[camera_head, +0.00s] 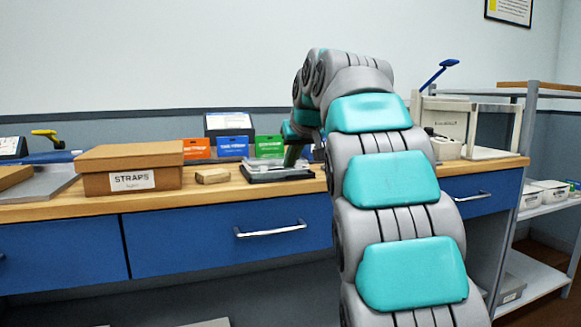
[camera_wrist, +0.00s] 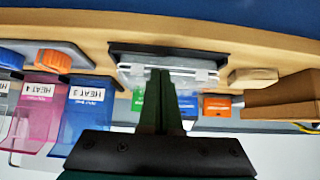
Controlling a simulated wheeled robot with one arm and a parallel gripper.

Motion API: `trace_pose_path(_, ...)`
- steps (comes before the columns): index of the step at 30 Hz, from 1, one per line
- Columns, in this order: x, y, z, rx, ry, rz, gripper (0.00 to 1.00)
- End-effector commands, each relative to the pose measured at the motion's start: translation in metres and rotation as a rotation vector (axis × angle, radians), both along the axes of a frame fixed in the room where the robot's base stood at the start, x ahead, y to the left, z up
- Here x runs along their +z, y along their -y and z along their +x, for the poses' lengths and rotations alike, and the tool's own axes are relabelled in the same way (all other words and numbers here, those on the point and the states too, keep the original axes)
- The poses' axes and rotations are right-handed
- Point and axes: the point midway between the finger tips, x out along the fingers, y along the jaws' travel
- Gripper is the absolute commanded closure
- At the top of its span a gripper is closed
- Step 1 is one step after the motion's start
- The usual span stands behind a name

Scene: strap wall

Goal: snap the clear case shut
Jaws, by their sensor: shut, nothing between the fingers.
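The clear case (camera_wrist: 208,72) lies on a black base (camera_wrist: 225,57) on the counter, with pale clip-like tabs along its edge in the wrist view. In the head view the case is small and partly behind my arm, on the dark base (camera_head: 262,176). My gripper (camera_wrist: 160,72) is shut and empty, its fingertips overlapping the middle of the case's edge in the wrist view. It also shows in the head view (camera_head: 291,158), pointing down over the case. I cannot tell whether the fingertips touch it, or whether the lid is fully down.
Orange (camera_head: 197,148), blue (camera_head: 233,147) and green (camera_head: 269,146) boxes stand behind the case. A wooden block (camera_head: 213,176) and a cardboard STRAPS box (camera_head: 130,168) are to its left. In the wrist view, pink (camera_wrist: 38,105) and blue (camera_wrist: 85,108) HEAT bins are at left.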

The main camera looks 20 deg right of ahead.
Motion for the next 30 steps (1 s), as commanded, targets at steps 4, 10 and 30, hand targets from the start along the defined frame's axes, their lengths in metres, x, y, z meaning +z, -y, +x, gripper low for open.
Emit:
trace_pose_path(4, -0.005, 0.000, -0.002, 0.001, 0.030, -0.001, 1.00)
trace_pose_path(10, -0.003, 0.000, -0.001, 0.000, 0.031, 0.000, 1.00)
trace_pose_path(30, 0.014, 0.000, -0.001, 0.000, 0.030, 0.000, 1.00)
